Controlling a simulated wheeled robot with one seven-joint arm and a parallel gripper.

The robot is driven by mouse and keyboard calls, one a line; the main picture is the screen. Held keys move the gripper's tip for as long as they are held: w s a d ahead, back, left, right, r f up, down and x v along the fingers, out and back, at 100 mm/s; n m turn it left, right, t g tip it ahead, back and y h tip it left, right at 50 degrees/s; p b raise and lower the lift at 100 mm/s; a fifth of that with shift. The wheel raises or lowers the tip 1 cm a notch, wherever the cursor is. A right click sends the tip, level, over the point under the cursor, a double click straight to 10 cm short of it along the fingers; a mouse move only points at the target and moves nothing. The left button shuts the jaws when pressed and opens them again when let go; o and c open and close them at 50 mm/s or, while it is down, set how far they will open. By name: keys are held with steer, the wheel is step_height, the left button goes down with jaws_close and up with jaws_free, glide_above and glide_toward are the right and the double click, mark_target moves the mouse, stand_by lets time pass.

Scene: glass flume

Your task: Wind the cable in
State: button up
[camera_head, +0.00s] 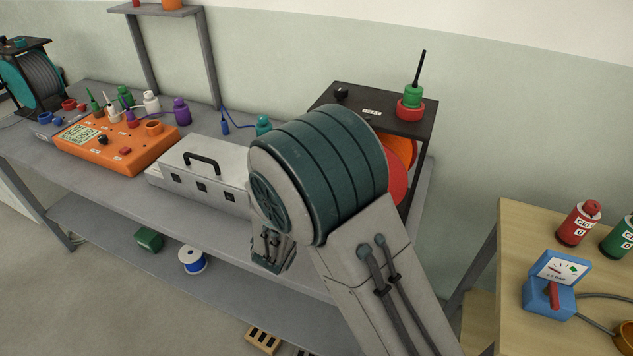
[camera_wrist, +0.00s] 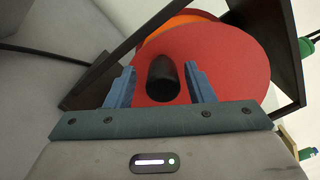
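The cable reel (camera_head: 396,178) has a red flange and an orange drum and stands in a black frame (camera_head: 400,125). In the head view my arm hides most of it. In the wrist view the red flange (camera_wrist: 235,70) faces me, with a black crank knob (camera_wrist: 163,80) sticking out towards me. My gripper (camera_wrist: 161,75) has its blue fingers apart, one on each side of the knob, with a small gap on both sides. My fingertips are hidden in the head view. A dark cable (camera_wrist: 45,50) runs in from the left in the wrist view.
A grey box with a handle (camera_head: 205,178) and an orange panel (camera_head: 117,142) stand left on the grey bench. A green and red plug (camera_head: 411,105) sits on the frame's top. A wooden table (camera_head: 520,235) with a blue meter (camera_head: 556,285) stands at right.

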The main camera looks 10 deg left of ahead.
steer(key=b+v, duration=0.1)
steer(key=v, duration=1.2)
steer(key=shift+s, duration=0.4)
stand_by(0.9)
